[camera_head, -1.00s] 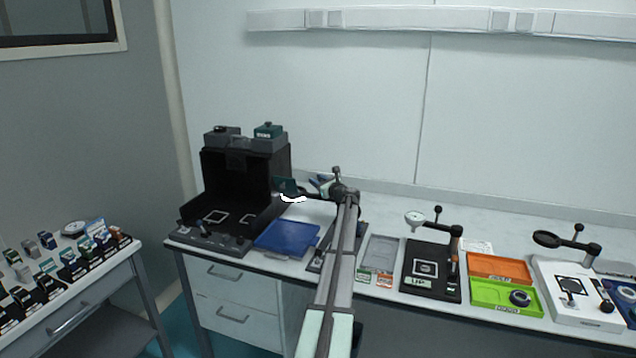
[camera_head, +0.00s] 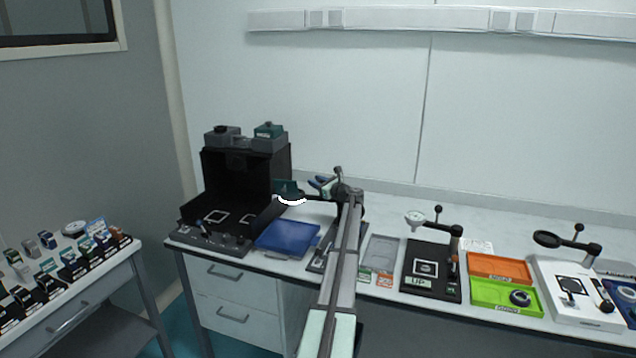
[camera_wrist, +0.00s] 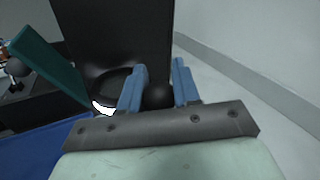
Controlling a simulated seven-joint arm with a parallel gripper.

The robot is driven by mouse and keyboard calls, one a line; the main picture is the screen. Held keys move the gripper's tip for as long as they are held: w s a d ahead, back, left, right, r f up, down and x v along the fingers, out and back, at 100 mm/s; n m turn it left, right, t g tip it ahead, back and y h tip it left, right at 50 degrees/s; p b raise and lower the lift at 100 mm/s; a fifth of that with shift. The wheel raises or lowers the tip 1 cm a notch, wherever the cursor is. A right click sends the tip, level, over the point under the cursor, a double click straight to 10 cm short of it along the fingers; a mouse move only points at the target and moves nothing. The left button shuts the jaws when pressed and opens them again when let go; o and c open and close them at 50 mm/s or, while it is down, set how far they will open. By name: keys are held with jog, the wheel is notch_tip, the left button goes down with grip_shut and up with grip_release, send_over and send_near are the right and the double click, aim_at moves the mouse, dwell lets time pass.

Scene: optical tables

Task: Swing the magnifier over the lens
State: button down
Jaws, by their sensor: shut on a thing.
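My gripper (camera_wrist: 159,78) has its blue fingers shut on a black ball knob (camera_wrist: 157,97) in the wrist view. In the head view the gripper (camera_head: 322,184) is beside the magnifier's post, partly hidden by my arm. The magnifier (camera_head: 291,197) is a dark round frame with a bright white lower rim, on a black arm that reaches left from the post. Its ring also shows in the wrist view (camera_wrist: 107,84), left of the fingers. The base under it is mostly hidden by my arm, and I cannot make out a lens there.
A blue tray (camera_head: 287,238) lies in front of the magnifier ring. A black open-front box (camera_head: 238,178) stands to the left, with a teal plate (camera_wrist: 45,65) near the ring. Another magnifier (camera_head: 547,239) on a white base and orange and green trays (camera_head: 490,291) are at right.

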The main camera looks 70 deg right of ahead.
jog(key=a+n+y, duration=0.1)
jog(key=y, duration=0.1)
jog(key=a+n+t+y, duration=0.1)
jog(key=shift+s+n+y, duration=0.2)
jog(key=shift+n+y, duration=0.1)
jog(key=shift+y, duration=0.1)
jog(key=s+a+n+g+y, duration=0.1)
jog(key=s+a+n+y, duration=0.3)
jog(key=y, duration=0.9)
jog(key=shift+s+a+n, duration=0.15)
jog(key=shift+a+n, duration=1)
jog(key=shift+n, duration=1.25)
jog(key=c, duration=0.8)
grip_release()
jog(key=shift+r, duration=0.15)
